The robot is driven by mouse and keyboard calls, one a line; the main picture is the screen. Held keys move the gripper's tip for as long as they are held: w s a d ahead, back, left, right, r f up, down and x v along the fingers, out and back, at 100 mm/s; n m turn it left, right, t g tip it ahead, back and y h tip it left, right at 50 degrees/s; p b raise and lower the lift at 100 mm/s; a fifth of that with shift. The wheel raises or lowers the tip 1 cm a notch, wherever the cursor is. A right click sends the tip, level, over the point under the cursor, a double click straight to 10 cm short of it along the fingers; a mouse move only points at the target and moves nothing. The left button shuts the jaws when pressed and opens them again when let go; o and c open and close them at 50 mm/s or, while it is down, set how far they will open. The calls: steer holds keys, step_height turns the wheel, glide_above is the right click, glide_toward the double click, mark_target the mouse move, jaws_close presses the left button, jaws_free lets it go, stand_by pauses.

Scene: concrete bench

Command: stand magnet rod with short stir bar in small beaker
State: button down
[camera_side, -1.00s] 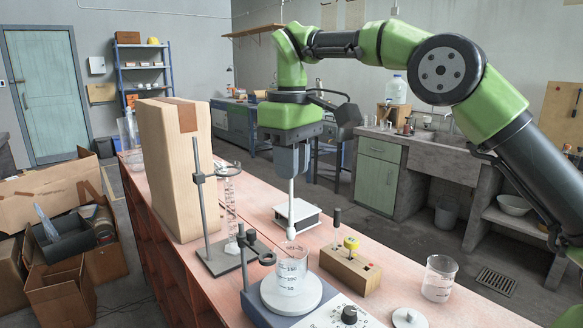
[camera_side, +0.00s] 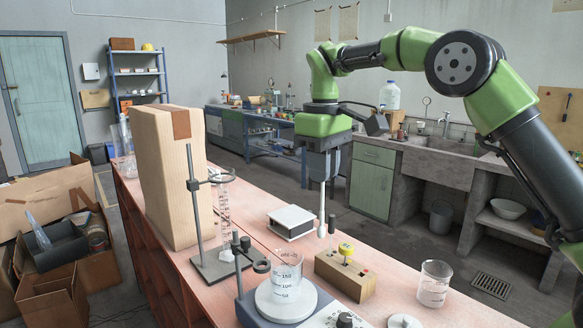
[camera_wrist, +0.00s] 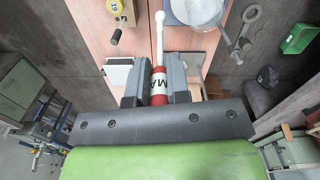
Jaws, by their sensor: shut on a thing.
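My gripper (camera_side: 323,168) is shut on the magnet rod (camera_side: 322,205), a thin white rod that hangs upright below it. In the wrist view, the rod (camera_wrist: 159,45) has a red-and-white lettered grip between my fingers (camera_wrist: 159,88). A thicker white end shows at its tip; I cannot tell whether this is the stir bar. The tip is in the air, near the wooden block in the side view. A smaller clear beaker (camera_side: 434,284) stands at the right on the bench. A larger clear beaker (camera_side: 287,277) with markings stands on the hotplate.
The hotplate (camera_side: 262,319) has a white round top. The wooden block (camera_side: 345,277) holds a yellow-topped piece (camera_side: 346,248) and a dark-handled tool.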

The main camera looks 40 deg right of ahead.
steer(key=s+d+f+m, duration=0.2)
steer(key=s+d, duration=0.5)
steer(key=d, duration=0.2)
steer(key=s+d+f+m, duration=0.2)
steer(key=s+d+f, duration=0.1)
steer(key=s+d, duration=0.5)
steer(key=shift+s+d+m, duration=0.3)
steer(key=shift+d+m, duration=0.1)
steer(key=shift+d, duration=0.6)
steer(key=shift+f, duration=0.1)
steer(key=shift+f, duration=0.75)
step_height(320, 180, down, 9)
steer(key=shift+f, duration=0.15)
steer(key=shift+c, duration=2.3)
jaws_free()
